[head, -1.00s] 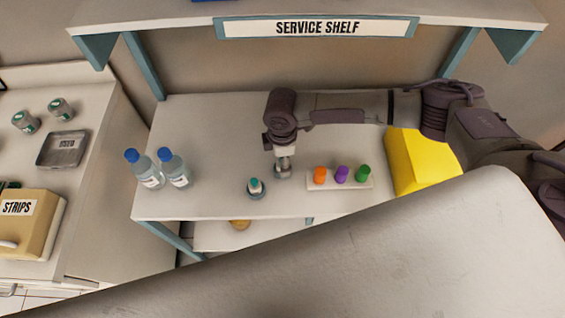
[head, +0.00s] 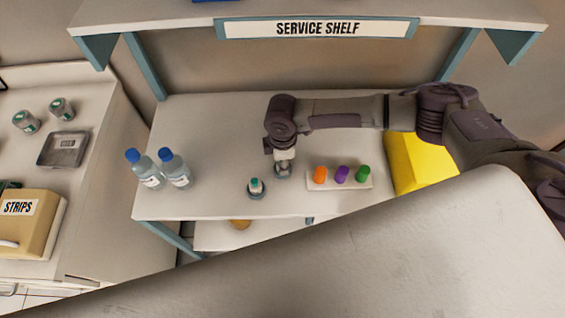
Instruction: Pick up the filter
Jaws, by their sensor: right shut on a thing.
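My right gripper (head: 283,167) reaches down to the shelf top, in front of the back wall. It is shut on a small grey round piece (head: 283,174), which looks like the filter and is partly hidden by the fingers. I cannot tell if the piece still touches the surface. A small grey jar with a teal top (head: 256,187) stands just left of and nearer than the gripper, apart from it. My left gripper is not in view.
Two blue-capped bottles (head: 177,172) stand at the left. A white rack (head: 340,185) with orange, purple and green caps is close on the right, before a yellow box (head: 416,160). The service shelf's upper board (head: 460,12) hangs above. The middle-left surface is clear.

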